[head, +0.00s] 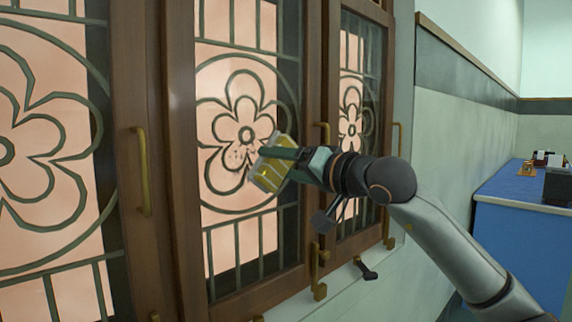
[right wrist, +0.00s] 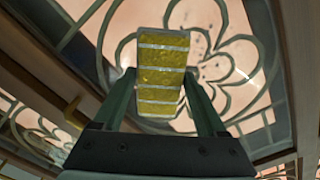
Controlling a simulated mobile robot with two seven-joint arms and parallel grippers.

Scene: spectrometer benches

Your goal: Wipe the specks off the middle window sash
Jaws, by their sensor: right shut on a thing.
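The middle window sash (head: 181,160) is a brown wooden frame around a pinkish pane with a green flower grille. Small dark specks (head: 236,155) lie on its pane around the flower's lower left petals, and dark specks (right wrist: 201,32) also show in the right wrist view beside the pad. My right gripper (head: 284,160) is shut on a yellow pad with grey stripes (head: 268,174). The pad (right wrist: 160,73) sits between the fingers (right wrist: 160,95) in front of the pane, just right of the specks. I cannot tell whether it touches the glass. My left gripper is not in view.
Brass handles (head: 143,170) stick out from the sash frames. A left sash (head: 60,130) and a right sash (head: 360,120) flank the middle one. A dark latch (head: 366,269) is at the sill. A blue bench (head: 525,225) with small items stands at the far right.

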